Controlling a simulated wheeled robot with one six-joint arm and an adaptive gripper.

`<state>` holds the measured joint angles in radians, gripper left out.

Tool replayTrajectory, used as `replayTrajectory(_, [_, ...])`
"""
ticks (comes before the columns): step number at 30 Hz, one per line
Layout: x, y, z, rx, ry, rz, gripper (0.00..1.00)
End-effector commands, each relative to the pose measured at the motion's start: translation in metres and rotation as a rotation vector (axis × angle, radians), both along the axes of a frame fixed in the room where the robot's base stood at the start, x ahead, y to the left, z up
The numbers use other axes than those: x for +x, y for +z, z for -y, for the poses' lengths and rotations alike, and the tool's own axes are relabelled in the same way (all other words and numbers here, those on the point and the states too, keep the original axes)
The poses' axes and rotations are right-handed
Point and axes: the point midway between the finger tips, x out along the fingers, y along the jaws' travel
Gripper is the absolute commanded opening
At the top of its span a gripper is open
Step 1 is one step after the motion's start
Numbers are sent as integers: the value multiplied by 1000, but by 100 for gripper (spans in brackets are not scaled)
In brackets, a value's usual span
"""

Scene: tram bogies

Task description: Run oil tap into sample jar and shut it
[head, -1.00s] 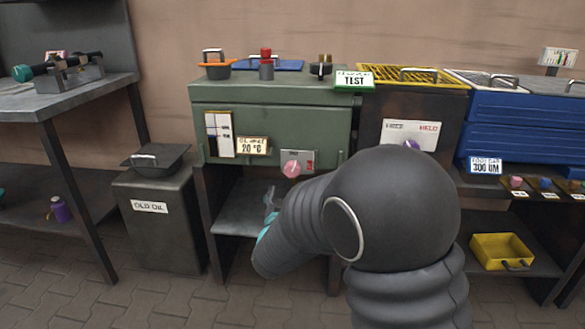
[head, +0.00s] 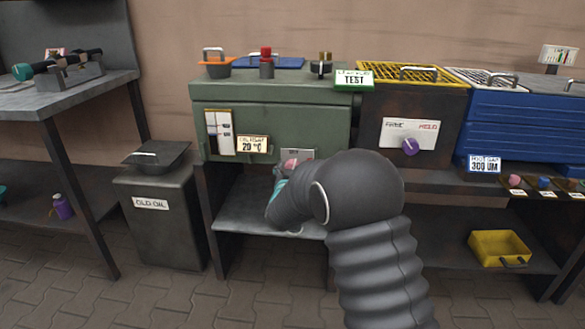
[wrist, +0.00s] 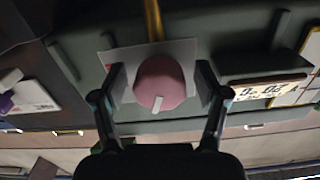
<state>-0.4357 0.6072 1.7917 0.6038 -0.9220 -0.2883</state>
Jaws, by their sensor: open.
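The pink round tap knob (wrist: 160,82) sits on a pale plate (wrist: 184,55) on the front of the green oil cabinet (head: 300,127). In the wrist view my gripper (wrist: 160,88) is open, with one finger on each side of the knob; I cannot tell whether they touch it. In the head view my arm hides most of the knob and the gripper. A yellow pipe (wrist: 153,18) shows beyond the knob in the wrist view. I cannot make out a sample jar; the shelf under the cabinet is partly hidden by my arm.
A purple knob (head: 410,147) is on the panel to the right. The grey OLD OIL bin (head: 160,225) stands at left. A yellow tray (head: 499,245) lies on the lower right shelf. The paved floor in front is open.

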Motion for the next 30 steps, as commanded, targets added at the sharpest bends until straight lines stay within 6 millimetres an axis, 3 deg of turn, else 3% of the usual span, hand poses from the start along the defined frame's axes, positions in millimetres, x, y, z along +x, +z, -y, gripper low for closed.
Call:
replayTrajectory(10, [3, 0, 0, 0, 0, 0, 73])
replayTrajectory(15, [3, 0, 0, 0, 0, 0, 31])
replayTrajectory(17, [3, 0, 0, 0, 0, 0, 16])
replayTrajectory(18, [3, 0, 0, 0, 0, 0, 13])
replayTrajectory(23, [3, 0, 0, -16, 0, -1, 13])
replayTrajectory(30, [3, 0, 1, -200, 0, -5, 13])
